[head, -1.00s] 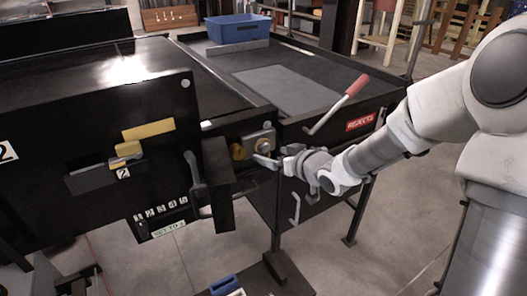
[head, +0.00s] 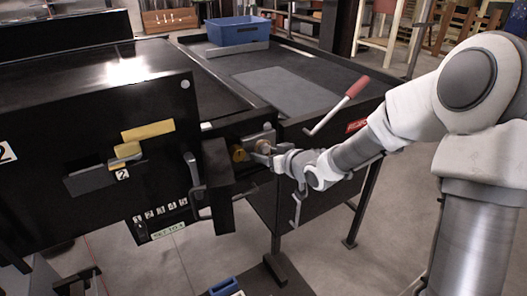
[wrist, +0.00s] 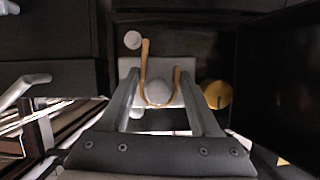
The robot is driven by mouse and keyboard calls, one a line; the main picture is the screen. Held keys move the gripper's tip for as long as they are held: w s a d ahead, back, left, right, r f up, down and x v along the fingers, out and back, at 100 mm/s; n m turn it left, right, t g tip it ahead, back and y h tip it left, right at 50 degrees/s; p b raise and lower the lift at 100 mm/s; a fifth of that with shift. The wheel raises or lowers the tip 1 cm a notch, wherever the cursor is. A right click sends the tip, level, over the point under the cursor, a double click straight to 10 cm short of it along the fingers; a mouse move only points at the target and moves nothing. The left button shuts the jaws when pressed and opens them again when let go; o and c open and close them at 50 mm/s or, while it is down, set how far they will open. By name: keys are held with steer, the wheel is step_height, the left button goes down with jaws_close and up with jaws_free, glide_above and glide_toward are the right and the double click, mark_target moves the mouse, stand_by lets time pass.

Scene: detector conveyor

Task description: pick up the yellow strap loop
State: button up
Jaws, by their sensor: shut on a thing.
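The yellow strap loop (wrist: 145,68) is a thin tan-yellow U-shaped band in the wrist view. It hangs around a pale round knob (wrist: 158,91) in front of a light grey plate (wrist: 128,66). My gripper (wrist: 158,78) has one finger on each side of the loop and is shut on it. In the head view my gripper (head: 262,153) is at the grey plate on the machine's front; the loop is mostly hidden there by the fingers.
A yellow round knob (wrist: 217,95) sits just right of my gripper in the wrist view. A red-handled lever (head: 340,103) and a blue bin (head: 238,30) are beyond.

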steer(key=shift+c, duration=1.3)
